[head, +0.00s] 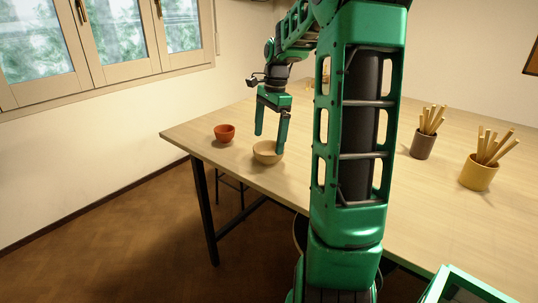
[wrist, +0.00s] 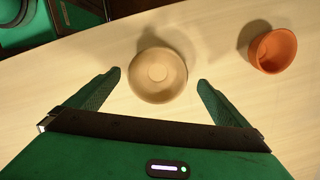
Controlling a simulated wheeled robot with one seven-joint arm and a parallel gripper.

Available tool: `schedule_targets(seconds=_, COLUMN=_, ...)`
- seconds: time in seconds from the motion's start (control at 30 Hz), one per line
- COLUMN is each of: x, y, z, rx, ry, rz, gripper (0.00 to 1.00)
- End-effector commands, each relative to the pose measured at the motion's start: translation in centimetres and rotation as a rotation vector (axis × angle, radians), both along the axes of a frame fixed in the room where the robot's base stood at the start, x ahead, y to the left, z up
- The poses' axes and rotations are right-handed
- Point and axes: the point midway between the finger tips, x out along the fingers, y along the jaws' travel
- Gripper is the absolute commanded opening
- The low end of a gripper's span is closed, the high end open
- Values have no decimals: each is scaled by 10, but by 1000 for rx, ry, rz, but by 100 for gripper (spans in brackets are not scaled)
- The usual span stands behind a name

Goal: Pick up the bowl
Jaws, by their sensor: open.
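A shallow tan bowl (head: 267,152) stands upright on the wooden table, near its front edge. In the wrist view the bowl (wrist: 158,76) lies just ahead of the fingertips, centred across the gap, and looks empty. My gripper (head: 270,143) is open and empty, pointing down above the table at the bowl. In the wrist view its two green fingers (wrist: 160,77) are spread on either side of the bowl's near part, with gaps visible on both sides. A smaller red-orange bowl or cup (head: 224,132) stands to the left; it shows at the upper right in the wrist view (wrist: 272,51).
The wooden table (head: 300,183) has bare surface around both vessels. A brown pot (head: 422,146) and a yellow pot (head: 478,173), each with several sticks, stand at the right. My upright arm link hides the table's middle. Windows line the left wall.

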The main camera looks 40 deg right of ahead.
Motion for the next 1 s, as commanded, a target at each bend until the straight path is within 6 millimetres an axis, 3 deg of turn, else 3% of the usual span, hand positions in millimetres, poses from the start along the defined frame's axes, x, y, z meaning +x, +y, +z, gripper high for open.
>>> schedule_targets(seconds=0.4, x=0, y=3, z=-48, rx=1, ry=1, rz=2, gripper=100)
schedule_targets(seconds=0.7, x=0, y=3, z=-52, rx=0, ry=1, rz=2, gripper=100)
schedule_targets(seconds=0.9, x=0, y=3, z=-52, rx=0, ry=1, rz=2, gripper=56)
schedule_targets(seconds=1.0, x=0, y=3, z=-52, rx=0, ry=0, rz=2, gripper=56)
